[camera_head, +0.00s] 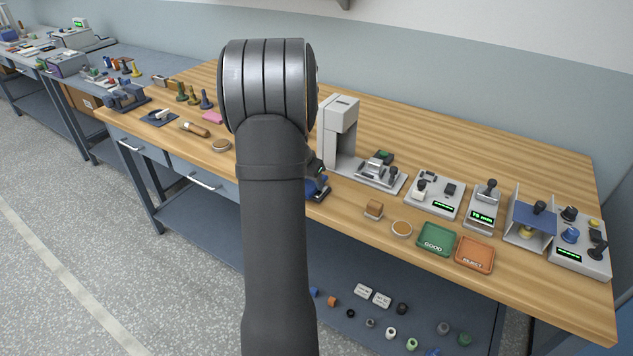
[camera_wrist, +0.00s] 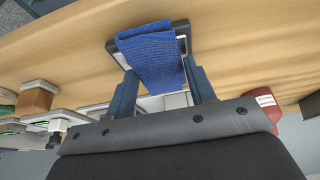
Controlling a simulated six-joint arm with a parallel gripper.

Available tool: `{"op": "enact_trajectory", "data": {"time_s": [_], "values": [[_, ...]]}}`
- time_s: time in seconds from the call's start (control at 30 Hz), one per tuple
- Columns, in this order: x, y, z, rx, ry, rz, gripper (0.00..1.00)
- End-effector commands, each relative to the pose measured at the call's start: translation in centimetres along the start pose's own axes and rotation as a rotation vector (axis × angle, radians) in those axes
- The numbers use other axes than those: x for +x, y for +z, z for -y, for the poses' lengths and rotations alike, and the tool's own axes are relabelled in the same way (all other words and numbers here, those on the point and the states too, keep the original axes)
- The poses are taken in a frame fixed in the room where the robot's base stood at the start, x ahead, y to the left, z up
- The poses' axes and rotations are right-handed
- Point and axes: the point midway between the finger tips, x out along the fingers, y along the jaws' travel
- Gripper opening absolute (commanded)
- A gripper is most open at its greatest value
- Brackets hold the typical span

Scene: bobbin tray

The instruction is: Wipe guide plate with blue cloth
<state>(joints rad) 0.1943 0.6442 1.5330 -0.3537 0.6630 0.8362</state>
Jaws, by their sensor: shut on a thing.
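My gripper (camera_wrist: 157,70) is seen from behind in the wrist view, with its two blue-grey fingers either side of a folded blue cloth (camera_wrist: 152,48). It is shut on the cloth. A dark-edged, light-faced piece (camera_wrist: 118,47) shows around and beneath the cloth, over the wooden bench. I cannot tell whether this is the guide plate, or whether the cloth touches it. In the head view my arm hides most of the gripper. A small patch of blue (camera_head: 319,188) shows just right of the arm near the bench's front edge.
A tall grey device (camera_head: 338,130) stands close to the right of my arm. Farther right are a green tray (camera_head: 436,238), an orange tray (camera_head: 474,253) and several control units. The back of the wooden bench (camera_head: 440,130) is clear.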

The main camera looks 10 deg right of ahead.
Motion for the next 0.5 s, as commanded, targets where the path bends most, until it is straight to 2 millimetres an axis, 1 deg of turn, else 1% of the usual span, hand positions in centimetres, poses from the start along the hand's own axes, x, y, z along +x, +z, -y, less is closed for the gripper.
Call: {"op": "enact_trajectory", "data": {"time_s": [0.1,0.33,0.37,0.4,0.5], "values": [[0.1,0.1,1.2,-0.001,0.000,0.001,0.29],[0.0,0.1,3.3,-0.001,-0.001,0.001,0.29],[0.0,0.1,3.1,0.001,0.000,0.001,0.29],[-0.1,0.0,2.5,0.002,0.001,0.000,0.29],[0.1,0.0,1.5,0.002,0.001,0.001,0.29]]}}
